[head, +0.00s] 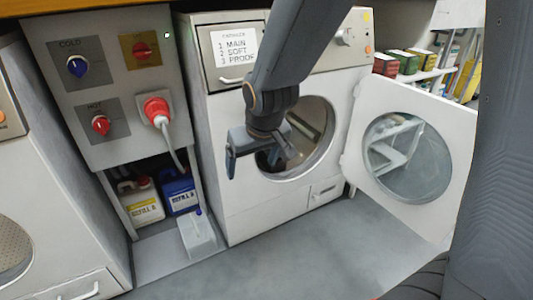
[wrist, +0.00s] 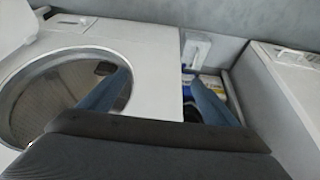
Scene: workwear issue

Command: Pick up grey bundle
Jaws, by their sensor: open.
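I cannot make out a grey bundle for certain in either view. The front-loading washer (head: 232,122) stands with its round door (head: 358,130) swung wide open to the right. My gripper (head: 262,160) is open and hangs in front of the washer, covering the left part of its drum opening (head: 318,112). In the wrist view my gripper (wrist: 160,76) shows two spread fingers with nothing between them. The left finger overlaps the drum opening (wrist: 40,82), where a small dark shape (wrist: 105,68) shows inside; I cannot tell what it is.
Left of the washer is a control panel (head: 85,140) with valve knobs and a red plug. Below it stand a white-yellow jug (head: 141,203) and a blue jug (head: 180,193), with a pale container (head: 197,236) in front. Shelves are behind the door. The floor (head: 300,252) in front is clear.

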